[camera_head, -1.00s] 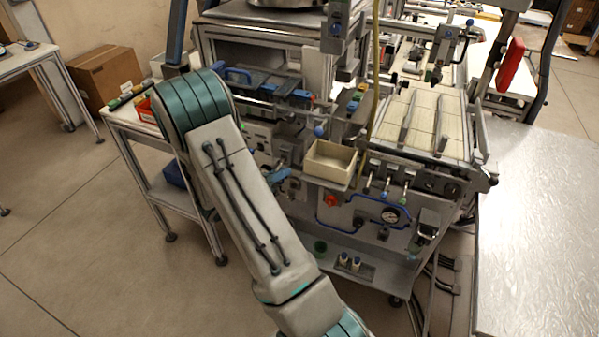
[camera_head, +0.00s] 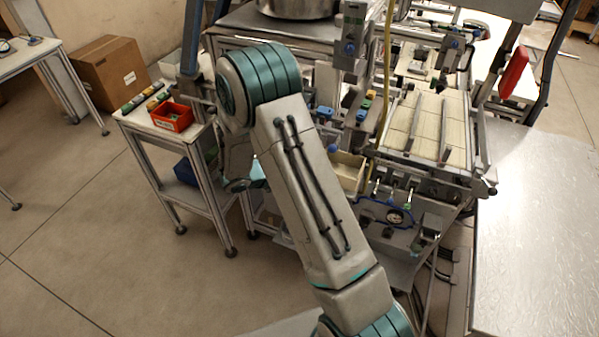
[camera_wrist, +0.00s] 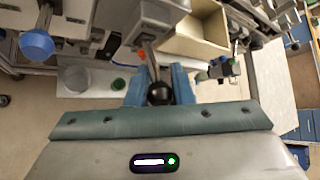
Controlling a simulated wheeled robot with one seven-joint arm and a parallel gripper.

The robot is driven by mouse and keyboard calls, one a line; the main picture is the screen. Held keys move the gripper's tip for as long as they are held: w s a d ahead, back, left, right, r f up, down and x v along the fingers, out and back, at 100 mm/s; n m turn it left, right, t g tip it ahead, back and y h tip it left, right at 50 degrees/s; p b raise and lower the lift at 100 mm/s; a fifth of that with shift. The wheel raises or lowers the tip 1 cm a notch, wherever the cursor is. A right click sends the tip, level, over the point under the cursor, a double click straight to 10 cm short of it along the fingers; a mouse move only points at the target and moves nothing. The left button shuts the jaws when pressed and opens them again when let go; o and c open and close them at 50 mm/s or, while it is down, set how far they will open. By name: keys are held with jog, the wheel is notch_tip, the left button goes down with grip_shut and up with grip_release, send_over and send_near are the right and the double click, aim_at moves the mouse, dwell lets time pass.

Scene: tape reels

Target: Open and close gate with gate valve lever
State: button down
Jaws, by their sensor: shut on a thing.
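The gate valve lever shows in the wrist view as a short metal rod (camera_wrist: 151,66) with a black ball knob (camera_wrist: 158,94) at its near end. My gripper (camera_wrist: 158,86) has its two blue fingers on either side of the knob and is shut on it. The gate itself cannot be made out. In the head view my arm crosses the front of the machine and hides my gripper and the lever.
A cream open box (camera_wrist: 205,34) is close to the right of the lever, partly behind my arm in the head view. A side cart with a red bin (camera_head: 172,117) stands left of the machine; a metal table (camera_head: 540,220) is at right.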

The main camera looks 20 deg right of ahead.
dwell(0.3)
jog(key=c, duration=1.3)
grip_release()
jog(key=shift+o, duration=0.2)
jog(key=shift+a+r, duration=0.1)
jog(key=b+v, duration=0.3)
jog(key=v, duration=1)
jog(key=shift+a+r, duration=0.2)
jog(key=shift+a, duration=0.05)
jog(key=shift+s, duration=0.1)
